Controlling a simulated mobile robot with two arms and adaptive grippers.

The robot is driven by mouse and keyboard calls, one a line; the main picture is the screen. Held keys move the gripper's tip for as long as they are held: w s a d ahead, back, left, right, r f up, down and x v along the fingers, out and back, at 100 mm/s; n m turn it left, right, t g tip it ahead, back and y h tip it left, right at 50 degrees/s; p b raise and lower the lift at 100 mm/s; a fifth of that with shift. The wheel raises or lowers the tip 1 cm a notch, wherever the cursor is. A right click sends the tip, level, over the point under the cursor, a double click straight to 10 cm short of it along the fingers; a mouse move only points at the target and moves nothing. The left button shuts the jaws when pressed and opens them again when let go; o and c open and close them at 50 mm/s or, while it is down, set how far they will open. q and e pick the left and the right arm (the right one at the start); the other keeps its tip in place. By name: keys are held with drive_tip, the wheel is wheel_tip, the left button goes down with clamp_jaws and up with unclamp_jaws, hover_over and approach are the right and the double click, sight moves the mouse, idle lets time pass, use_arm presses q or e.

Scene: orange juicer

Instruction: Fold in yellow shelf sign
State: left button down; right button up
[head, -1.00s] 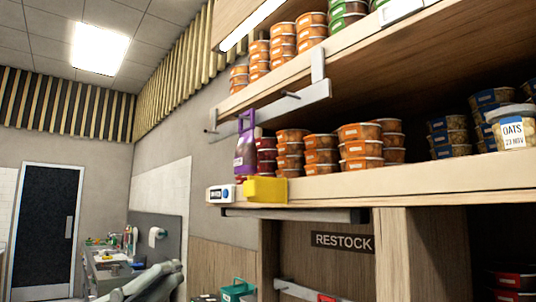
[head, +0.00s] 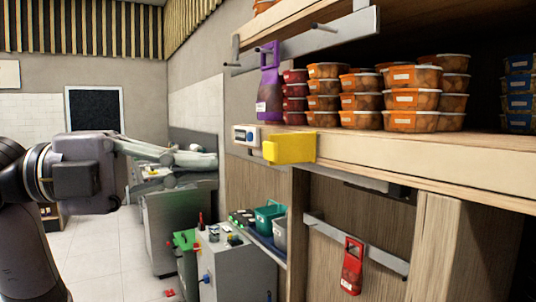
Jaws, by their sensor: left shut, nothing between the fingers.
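The yellow shelf sign (head: 290,148) is a small block on the front edge of the middle wooden shelf (head: 360,150), near its left end. It juts out from the shelf edge, beside a white label holder (head: 246,136). My left gripper (head: 207,160) comes in from the left with pale grey fingers. They are shut and empty, pointing right. In the picture they are left of the sign and slightly below it, with a gap between. My right gripper is not in view.
A metal rail (head: 310,45) runs above. A red tag (head: 352,266) hangs on a lower rail. A grey cabinet (head: 235,265) with bins stands below.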

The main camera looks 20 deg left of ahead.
sight(268, 160)
use_arm(q)
drive_tip(key=shift+d, duration=0.1)
drive_tip(key=w+d+p, duration=0.3)
drive_tip(key=w+p, duration=0.1)
drive_tip(key=w, duration=0.1)
drive_tip(key=w+d+p, duration=0.2)
drive_tip(key=shift+w+d, duration=0.35)
drive_tip(key=shift+w+a, duration=0.15)
drive_tip(key=shift+a, duration=0.2)
drive_tip(key=shift+d, duration=0.15)
